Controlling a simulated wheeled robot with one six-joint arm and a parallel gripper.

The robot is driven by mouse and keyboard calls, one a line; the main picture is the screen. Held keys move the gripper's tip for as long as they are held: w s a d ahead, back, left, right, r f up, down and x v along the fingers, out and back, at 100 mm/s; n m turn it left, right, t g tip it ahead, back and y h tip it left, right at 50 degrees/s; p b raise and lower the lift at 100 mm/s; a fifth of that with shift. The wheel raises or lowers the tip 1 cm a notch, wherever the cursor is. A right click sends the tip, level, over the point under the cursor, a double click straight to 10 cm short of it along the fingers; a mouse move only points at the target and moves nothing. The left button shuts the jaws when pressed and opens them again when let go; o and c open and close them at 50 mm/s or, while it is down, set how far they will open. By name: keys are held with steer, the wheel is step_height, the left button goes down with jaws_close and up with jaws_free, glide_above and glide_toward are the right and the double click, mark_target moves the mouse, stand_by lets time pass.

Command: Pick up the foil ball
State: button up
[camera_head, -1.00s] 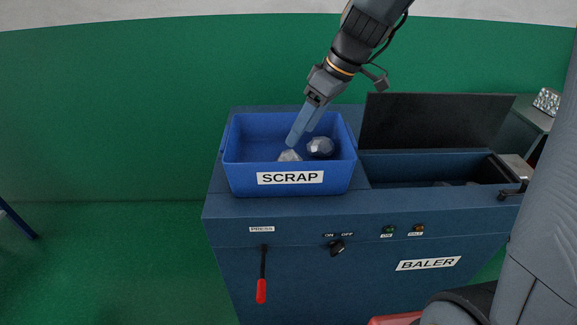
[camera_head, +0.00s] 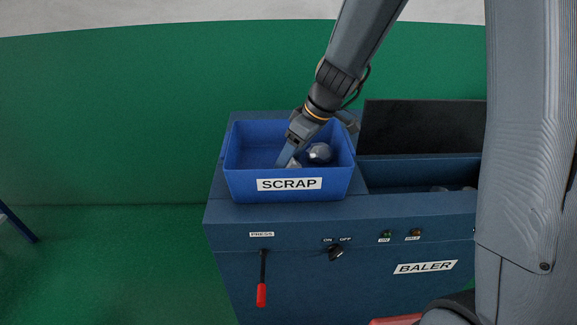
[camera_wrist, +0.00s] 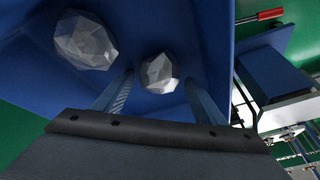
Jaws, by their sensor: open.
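Two crumpled silvery foil balls lie in the blue bin labelled SCRAP (camera_head: 232,180). One foil ball (camera_head: 319,152) sits toward the bin's right side; it is the larger one at upper left in the wrist view (camera_wrist: 86,41). The other foil ball (camera_head: 295,163) is partly hidden behind the front wall and my finger. In the wrist view this second ball (camera_wrist: 160,72) lies between and just ahead of my fingertips. My gripper (camera_wrist: 158,84) is open, its fingers reaching down into the bin, one on each side of that ball. I cannot tell whether they touch it.
The bin stands on the blue baler (camera_head: 280,215), its walls close around my gripper. To the right is the open baler chamber (camera_head: 415,175) with a raised dark lid (camera_head: 420,125). A red-handled press lever (camera_head: 261,292) and a switch (camera_head: 336,253) are on the front.

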steer(key=c, duration=1.1)
steer(key=shift+c, duration=0.2)
